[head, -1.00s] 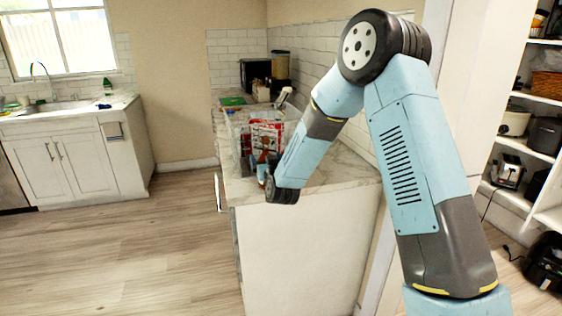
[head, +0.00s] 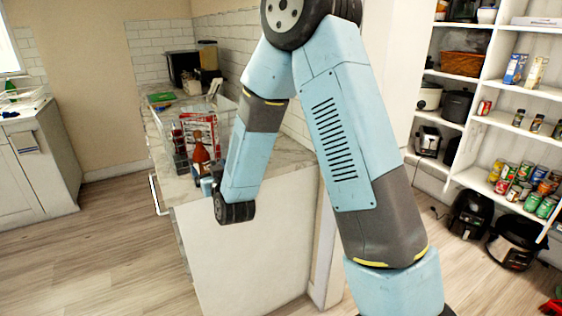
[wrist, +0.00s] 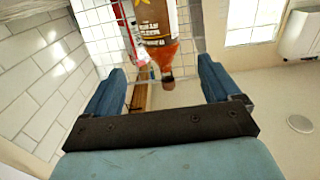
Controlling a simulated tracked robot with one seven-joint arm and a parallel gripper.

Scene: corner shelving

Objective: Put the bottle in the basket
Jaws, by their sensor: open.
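A bottle (head: 201,156) with orange-red contents stands on the counter near its front end. It also shows in the wrist view (wrist: 162,50), with its dark label and cap, between the spread fingers of my gripper (wrist: 161,70). There is room on both sides, and the fingers do not hold it. In the head view my gripper (head: 207,187) is mostly hidden by my forearm, close to the bottle. A clear wire-sided basket (head: 225,108) stands behind the bottle, with a red-and-white box in it; its grid also shows in the wrist view (wrist: 197,22).
The marble counter (head: 272,166) runs back along the tiled wall. Another red bottle (head: 178,139) stands left of the box. A wicker basket (head: 461,63) sits on the white shelving at the right, above cans and appliances. The wood floor (head: 100,240) at left is clear.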

